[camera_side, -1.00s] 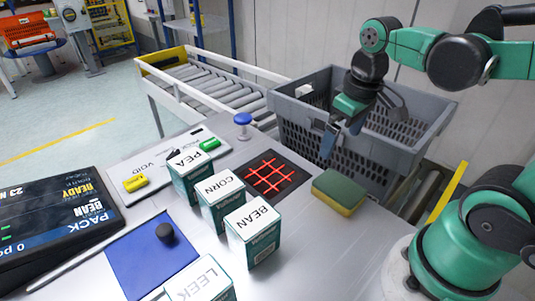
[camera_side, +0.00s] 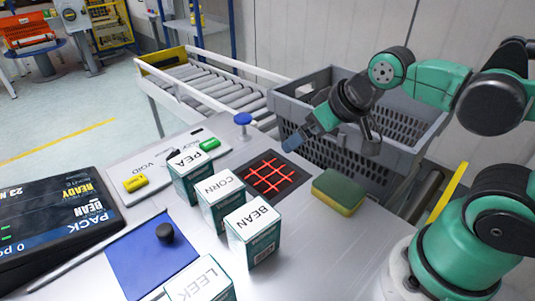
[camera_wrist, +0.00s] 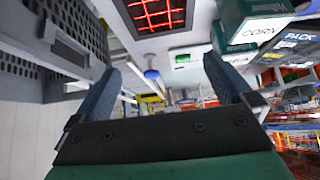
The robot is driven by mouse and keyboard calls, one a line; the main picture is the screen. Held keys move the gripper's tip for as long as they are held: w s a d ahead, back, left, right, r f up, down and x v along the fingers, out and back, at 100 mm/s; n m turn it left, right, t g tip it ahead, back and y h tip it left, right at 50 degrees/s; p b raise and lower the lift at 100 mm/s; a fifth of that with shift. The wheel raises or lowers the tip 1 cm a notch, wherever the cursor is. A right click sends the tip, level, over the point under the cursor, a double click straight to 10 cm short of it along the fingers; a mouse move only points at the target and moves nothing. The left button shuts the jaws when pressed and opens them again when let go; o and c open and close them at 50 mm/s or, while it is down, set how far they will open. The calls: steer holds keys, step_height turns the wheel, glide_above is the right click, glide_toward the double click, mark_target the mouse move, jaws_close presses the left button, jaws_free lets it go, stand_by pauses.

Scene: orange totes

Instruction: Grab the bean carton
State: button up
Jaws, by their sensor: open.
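The bean carton (camera_side: 252,234) is a white-topped green box marked BEAN. It stands upright on the metal table in the side view, at the near end of a row. The corn carton (camera_side: 220,200) and pea carton (camera_side: 193,177) stand behind it. The leek carton (camera_side: 203,283) is cut off at the bottom edge. My gripper (camera_side: 302,138) is up over the near edge of the grey crate, behind the red grid and well away from the bean carton. In the wrist view my gripper (camera_wrist: 160,88) has its two blue fingers apart, with nothing between them.
The grey crate (camera_side: 290,108) stands behind the table. A green and yellow sponge (camera_side: 339,192) and a red-lined grid (camera_side: 270,175) lie on the table. A blue knob (camera_side: 242,120) stands up at the back. A blue plate (camera_side: 150,258) with a black knob is at the left front.

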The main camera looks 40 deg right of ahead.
steer(key=shift+a, duration=0.1)
steer(key=g, duration=0.7)
glide_above(250, 215)
steer(key=shift+w+d+r+m, duration=0.1)
steer(key=shift+d+r+m, duration=0.1)
steer(key=shift+r+m, duration=0.1)
steer(key=shift+a+f, duration=0.15)
steer(key=shift+a, duration=0.1)
step_height(250, 215, down, 6)
steer(key=shift+f, duration=0.1)
steer(key=shift+s+d+f, duration=0.1)
steer(key=shift+s+f, duration=0.05)
steer(key=shift+f, duration=1.25)
steer(key=shift+s+f, duration=0.15)
steer(key=shift+f, duration=1.25)
steer(key=c, duration=1.2)
